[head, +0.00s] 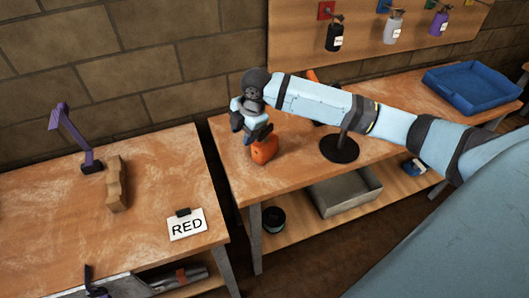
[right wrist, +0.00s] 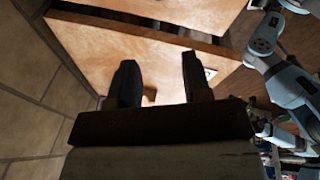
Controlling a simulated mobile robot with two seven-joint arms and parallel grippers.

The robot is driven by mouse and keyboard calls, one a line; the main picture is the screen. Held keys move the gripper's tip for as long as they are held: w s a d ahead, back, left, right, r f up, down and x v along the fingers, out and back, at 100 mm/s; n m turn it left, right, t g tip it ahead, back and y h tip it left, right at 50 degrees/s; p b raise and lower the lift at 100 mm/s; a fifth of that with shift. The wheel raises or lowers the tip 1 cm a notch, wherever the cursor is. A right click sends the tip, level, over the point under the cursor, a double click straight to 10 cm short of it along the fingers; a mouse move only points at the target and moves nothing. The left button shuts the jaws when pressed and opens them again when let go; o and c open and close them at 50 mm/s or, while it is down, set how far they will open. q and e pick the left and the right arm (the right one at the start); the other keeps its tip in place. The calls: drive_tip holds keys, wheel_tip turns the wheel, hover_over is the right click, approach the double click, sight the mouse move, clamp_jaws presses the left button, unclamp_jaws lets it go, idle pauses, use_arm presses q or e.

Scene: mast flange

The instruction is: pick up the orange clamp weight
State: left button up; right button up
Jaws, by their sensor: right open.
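The orange clamp weight (head: 264,151) sits on the right-hand wooden table, near its left end, in the head view. My right gripper (head: 258,136) is just above it and partly covers its top; I cannot tell whether they touch. In the right wrist view the two dark fingers of my right gripper (right wrist: 160,80) stand apart with nothing seen held between them. The orange weight cannot be made out in that view. My left gripper is not seen.
A black stand (head: 340,150) is right of the weight, beneath my arm. A blue tray (head: 473,87) is at the far right. The left table (head: 150,200) holds a purple lamp-like arm (head: 72,129), wooden block (head: 116,184) and RED card (head: 187,225). A gap separates the tables.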

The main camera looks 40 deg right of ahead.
wheel_tip(320, 180, up, 9)
drive_tip(key=n+g+h+b, duration=0.1)
drive_tip(key=n+g+h, duration=0.1)
hover_over(265, 148)
drive_tip(key=w+d, duration=0.2)
drive_tip(key=d, duration=0.1)
drive_tip(key=f, duration=0.8)
drive_tip(key=shift+w+f, duration=0.1)
drive_tip(key=shift+w, duration=0.15)
drive_tip(key=shift+w+a+f, duration=0.1)
drive_tip(key=shift+a+f, duration=0.05)
drive_tip(key=shift+f, duration=0.8)
drive_tip(key=shift+w+a+f, duration=0.1)
drive_tip(key=shift+a+f, duration=0.05)
drive_tip(key=shift+f, duration=0.75)
drive_tip(key=shift+a+f, duration=0.15)
drive_tip(key=shift+f, duration=0.8)
clamp_jaws()
